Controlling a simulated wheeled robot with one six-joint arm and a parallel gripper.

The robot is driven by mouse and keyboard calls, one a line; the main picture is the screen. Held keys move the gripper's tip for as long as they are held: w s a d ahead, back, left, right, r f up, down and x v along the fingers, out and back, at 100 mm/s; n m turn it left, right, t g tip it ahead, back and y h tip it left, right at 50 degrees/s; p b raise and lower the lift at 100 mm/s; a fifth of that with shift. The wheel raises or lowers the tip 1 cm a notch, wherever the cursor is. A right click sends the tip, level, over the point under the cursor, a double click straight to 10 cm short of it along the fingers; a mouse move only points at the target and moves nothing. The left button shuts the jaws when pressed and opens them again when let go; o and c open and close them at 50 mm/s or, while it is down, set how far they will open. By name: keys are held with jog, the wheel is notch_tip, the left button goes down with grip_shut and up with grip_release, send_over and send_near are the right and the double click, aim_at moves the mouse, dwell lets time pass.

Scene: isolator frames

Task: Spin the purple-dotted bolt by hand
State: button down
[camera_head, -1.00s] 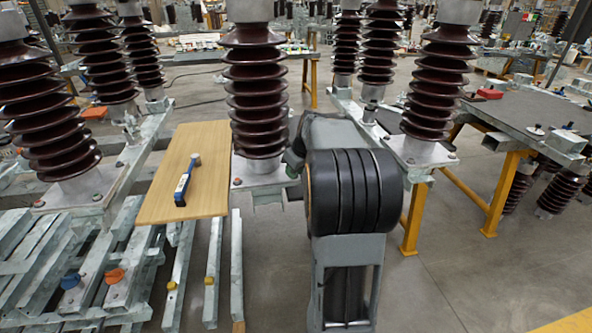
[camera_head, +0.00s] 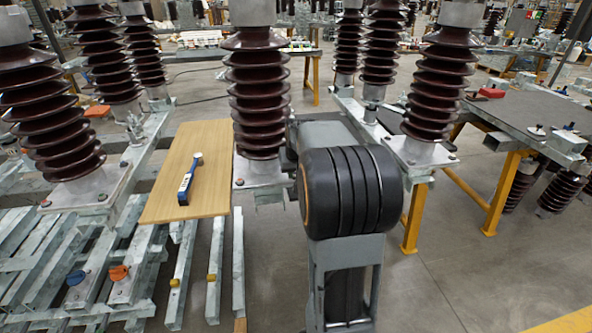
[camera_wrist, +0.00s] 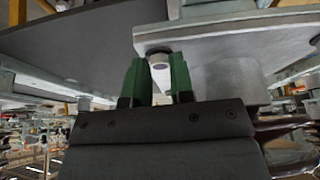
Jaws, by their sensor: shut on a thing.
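In the wrist view, the bolt (camera_wrist: 157,66) with a purple dot on its end face sits at the edge of a pale metal plate (camera_wrist: 215,35). My gripper (camera_wrist: 157,76) has two green fingers, one on each side of the bolt, and is shut on it. The fingers partly cover the bolt's sides. In the head view, my own dark arm hides the gripper and this bolt.
In the head view, a brown ribbed insulator (camera_head: 258,100) stands close left of my arm. A wooden board (camera_head: 215,150) carries a blue-handled tool (camera_head: 188,180). A yellow-legged table (camera_head: 520,110) stands right, with open floor (camera_head: 445,270) before it.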

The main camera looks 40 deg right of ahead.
dwell(0.4)
jog(key=c, duration=1)
grip_release()
jog(key=p+v, duration=0.1)
jog(key=v, duration=1.3)
jog(key=shift+p, duration=0.4)
